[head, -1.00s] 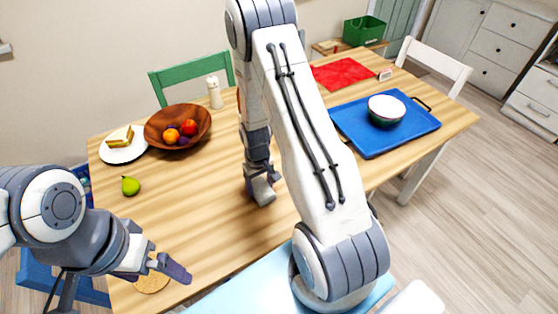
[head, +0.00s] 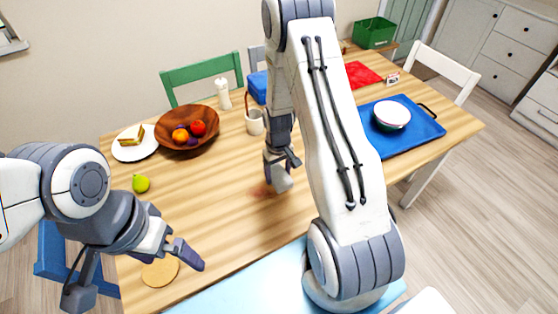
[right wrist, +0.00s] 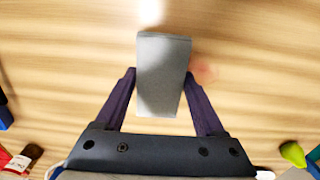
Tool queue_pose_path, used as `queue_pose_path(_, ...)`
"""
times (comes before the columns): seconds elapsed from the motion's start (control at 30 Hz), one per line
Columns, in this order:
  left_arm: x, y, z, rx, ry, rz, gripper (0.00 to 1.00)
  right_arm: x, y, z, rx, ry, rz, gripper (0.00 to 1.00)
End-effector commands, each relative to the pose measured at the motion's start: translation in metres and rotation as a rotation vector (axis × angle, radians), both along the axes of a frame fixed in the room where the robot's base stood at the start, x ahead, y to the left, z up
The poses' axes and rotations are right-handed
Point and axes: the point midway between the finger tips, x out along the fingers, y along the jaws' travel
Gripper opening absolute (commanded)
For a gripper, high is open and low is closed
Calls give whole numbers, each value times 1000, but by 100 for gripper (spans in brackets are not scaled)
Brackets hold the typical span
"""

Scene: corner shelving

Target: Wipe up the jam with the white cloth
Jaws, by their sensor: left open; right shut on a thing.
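The jam is a faint reddish smear (head: 263,190) on the wooden table, just left of my right gripper. In the right wrist view a faint reddish patch (right wrist: 206,74) shows beside the cloth. My right gripper (head: 281,170) is shut on the white cloth (head: 280,183), which looks like a pale grey folded block. In the right wrist view the cloth (right wrist: 162,75) sits between the two fingers (right wrist: 160,100). I cannot tell whether it touches the tabletop. My left gripper (head: 184,256) is open and empty over the table's front left.
A wooden fruit bowl (head: 168,117), a sandwich plate (head: 128,155), a pear (head: 141,184), a pepper mill (head: 223,94) and a mug (head: 254,123) stand left and back. A round mat (head: 160,270) lies near my left gripper. A blue tray (head: 425,131) with a bowl (head: 391,114) is right.

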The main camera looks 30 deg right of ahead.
Motion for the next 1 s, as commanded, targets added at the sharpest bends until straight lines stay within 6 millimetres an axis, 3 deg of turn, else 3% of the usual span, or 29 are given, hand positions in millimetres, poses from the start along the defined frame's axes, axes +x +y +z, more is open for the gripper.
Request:
queue_pose_path(0.3, 0, 0, 26, 0, 0, 0, 100, 2, 3, 31, 0, -1, 5, 19)
queue_pose_path(1.0, 0, 0, 33, 0, 0, 0, 100, 3, 6, 35, 0, 1, 9, 19)
